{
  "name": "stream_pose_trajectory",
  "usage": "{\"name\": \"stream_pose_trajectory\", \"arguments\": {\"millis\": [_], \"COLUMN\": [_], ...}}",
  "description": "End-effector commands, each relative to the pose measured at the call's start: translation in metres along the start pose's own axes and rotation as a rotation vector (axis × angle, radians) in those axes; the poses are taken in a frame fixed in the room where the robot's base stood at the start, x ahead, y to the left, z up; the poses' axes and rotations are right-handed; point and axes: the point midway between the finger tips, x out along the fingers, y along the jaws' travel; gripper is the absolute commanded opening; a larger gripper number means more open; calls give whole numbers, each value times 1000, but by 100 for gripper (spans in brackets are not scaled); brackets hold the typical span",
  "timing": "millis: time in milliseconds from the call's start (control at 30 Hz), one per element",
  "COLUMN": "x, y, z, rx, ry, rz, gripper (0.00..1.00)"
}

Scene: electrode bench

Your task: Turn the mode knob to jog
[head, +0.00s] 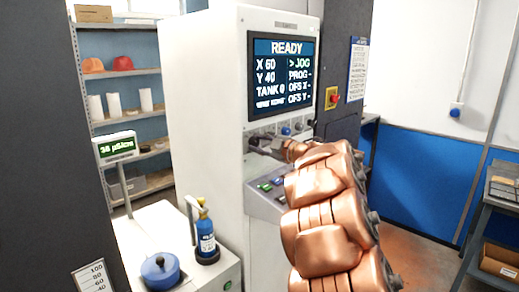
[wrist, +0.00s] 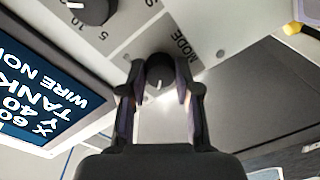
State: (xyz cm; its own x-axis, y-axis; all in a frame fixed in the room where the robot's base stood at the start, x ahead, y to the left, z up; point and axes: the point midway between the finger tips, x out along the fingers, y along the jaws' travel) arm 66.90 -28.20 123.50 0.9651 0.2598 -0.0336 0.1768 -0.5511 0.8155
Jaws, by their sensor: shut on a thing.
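The mode knob (wrist: 160,70) is a dark round knob with a white pointer line, beside the printed word MODE on the pale panel in the wrist view. My gripper (wrist: 160,88) is shut on it, one finger on each side. In the head view my gripper (head: 266,146) is at the panel below the screen, and the knob is hidden there. The screen (head: 281,75) reads READY, with a marker beside JOG and PROG, OFS X and OFS Y listed below. Part of the screen (wrist: 45,105) also shows in the wrist view.
Another dark knob (wrist: 90,10) with a numbered scale is near the mode knob. A red emergency button (head: 333,98) is at the right. A blue bottle (head: 206,236) stands lower left.

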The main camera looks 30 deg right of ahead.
Motion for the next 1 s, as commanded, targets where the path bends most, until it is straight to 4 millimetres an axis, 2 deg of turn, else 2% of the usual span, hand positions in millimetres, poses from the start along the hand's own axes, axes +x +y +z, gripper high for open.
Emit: {"name": "stream_pose_trajectory", "arguments": {"millis": [600,633,833,1000], "x": [0,0,0,0], "y": [1,1,0,0], "z": [-1,-1,0,0], "rx": [-43,-43,-42,-42], "ry": [-1,-1,-1,-1], "rz": [0,0,0,-1], "gripper": [0,35,56,57]}}
